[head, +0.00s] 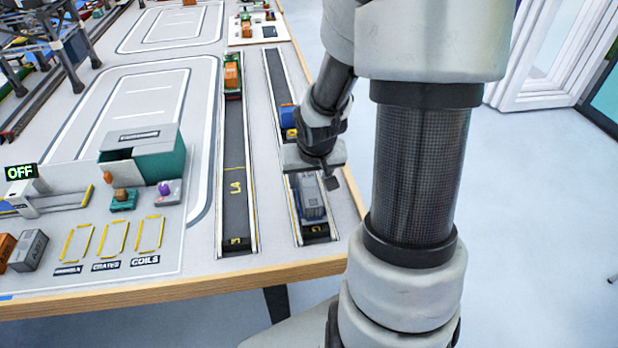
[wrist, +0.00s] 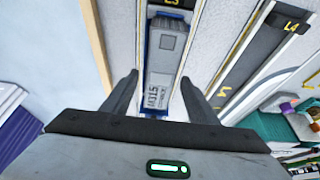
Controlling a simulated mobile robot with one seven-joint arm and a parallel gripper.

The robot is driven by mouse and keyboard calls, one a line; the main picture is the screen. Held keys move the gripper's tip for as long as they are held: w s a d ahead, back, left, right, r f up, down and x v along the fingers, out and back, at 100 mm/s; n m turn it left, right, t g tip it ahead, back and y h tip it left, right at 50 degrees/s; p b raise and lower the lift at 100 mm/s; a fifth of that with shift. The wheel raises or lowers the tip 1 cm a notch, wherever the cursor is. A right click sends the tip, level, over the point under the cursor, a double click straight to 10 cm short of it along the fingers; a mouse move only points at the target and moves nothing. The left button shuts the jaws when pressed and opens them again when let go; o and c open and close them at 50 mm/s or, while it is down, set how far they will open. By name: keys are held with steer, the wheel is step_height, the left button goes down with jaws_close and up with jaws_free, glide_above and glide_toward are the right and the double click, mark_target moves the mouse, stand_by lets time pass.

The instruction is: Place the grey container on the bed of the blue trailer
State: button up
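A grey container (head: 312,200) sits on the blue trailer (head: 296,206) in the near end of the right-hand lane, beside the table's right edge. In the wrist view, the grey container (wrist: 160,80) lies lengthwise on the bed, with the blue trailer (wrist: 149,48) showing along its sides. My gripper (wrist: 158,85) is open, its fingers spread to either side of the container with gaps showing. In the head view, my gripper (head: 318,165) is above the lane, partly covering the far part of the trailer. Its fingertips are hard to make out there.
Another grey container (head: 28,251) stands at the table's left front, beside an orange one (head: 5,248). A teal open-sided shed (head: 158,160) and small loads stand left of the lanes. A blue vehicle (head: 287,116) is farther up the right lane. The near left lane is clear.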

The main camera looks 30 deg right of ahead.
steer(key=shift+r, duration=0.1)
steer(key=p+v, duration=0.6)
steer(key=v, duration=0.5)
steer(key=shift+s+r+p, duration=0.25)
steer(key=shift+r+p, duration=0.1)
